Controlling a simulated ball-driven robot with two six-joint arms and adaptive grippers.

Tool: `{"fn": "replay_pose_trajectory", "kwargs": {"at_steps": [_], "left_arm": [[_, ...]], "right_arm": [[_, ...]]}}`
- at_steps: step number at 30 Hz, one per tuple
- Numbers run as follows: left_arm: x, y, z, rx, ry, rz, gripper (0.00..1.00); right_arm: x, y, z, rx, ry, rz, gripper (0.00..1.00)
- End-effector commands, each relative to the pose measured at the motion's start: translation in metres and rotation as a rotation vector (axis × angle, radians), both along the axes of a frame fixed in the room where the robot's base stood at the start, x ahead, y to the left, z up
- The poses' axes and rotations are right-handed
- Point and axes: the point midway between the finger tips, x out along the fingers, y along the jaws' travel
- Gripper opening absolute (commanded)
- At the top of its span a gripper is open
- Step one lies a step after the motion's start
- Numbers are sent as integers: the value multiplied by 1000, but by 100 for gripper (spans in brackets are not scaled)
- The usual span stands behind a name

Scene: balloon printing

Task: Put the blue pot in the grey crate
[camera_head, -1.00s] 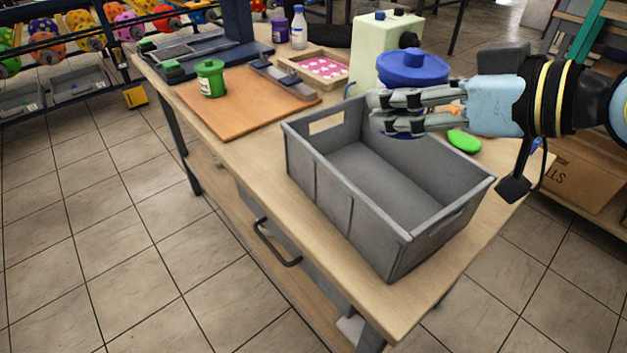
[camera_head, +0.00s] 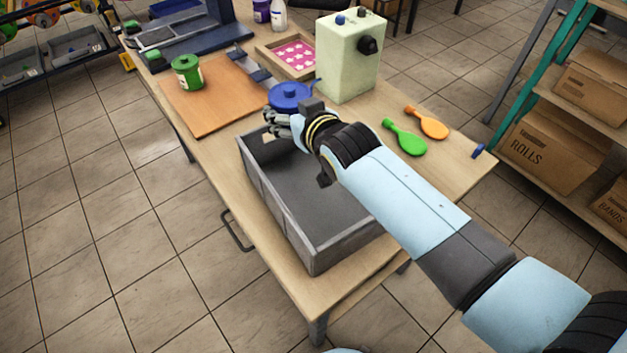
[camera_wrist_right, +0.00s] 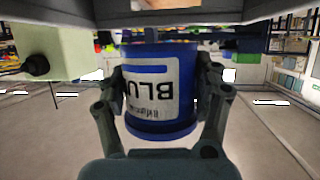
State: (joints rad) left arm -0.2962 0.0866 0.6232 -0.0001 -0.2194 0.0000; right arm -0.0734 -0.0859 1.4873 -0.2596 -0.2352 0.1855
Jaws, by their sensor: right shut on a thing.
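The blue pot (camera_head: 289,95) has a blue lid and shows at the far end of the grey crate in the head view. My right gripper (camera_head: 280,122) is shut on it. In the right wrist view the pot (camera_wrist_right: 160,95), with a white label reading BLU, sits between the two fingers and looks upside down. The grey crate (camera_head: 262,190) stands open on the table, and the part of its inside that shows is empty. My right arm hides its right side. Whether the pot is above the crate or just behind its far end I cannot tell. My left gripper is not in view.
A pale green machine (camera_head: 349,62) stands behind the pot. A green pot (camera_head: 187,73) is on the orange board (camera_head: 215,105) to the left.

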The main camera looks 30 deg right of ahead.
Motion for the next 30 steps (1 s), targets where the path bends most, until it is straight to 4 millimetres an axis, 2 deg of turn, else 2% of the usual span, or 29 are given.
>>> {"fn": "replay_pose_trajectory", "kwargs": {"at_steps": [2, 6, 9, 14, 18, 21, 30], "left_arm": [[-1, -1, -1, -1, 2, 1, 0], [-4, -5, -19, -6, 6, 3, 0], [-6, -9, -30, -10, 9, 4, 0], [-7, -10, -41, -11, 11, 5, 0], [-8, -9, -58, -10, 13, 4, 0], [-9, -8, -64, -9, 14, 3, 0], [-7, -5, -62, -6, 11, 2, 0]], "right_arm": [[1, 5, -8, -2, 2, 3, 19], [1, 6, -42, -2, 3, 4, 19], [1, 6, -59, -1, 2, 5, 19], [1, 5, -74, -2, 2, 4, 19], [1, 5, -96, -3, 2, 5, 19], [1, 5, -103, -3, 1, 4, 19], [1, 5, -102, -2, 0, 4, 19]]}}
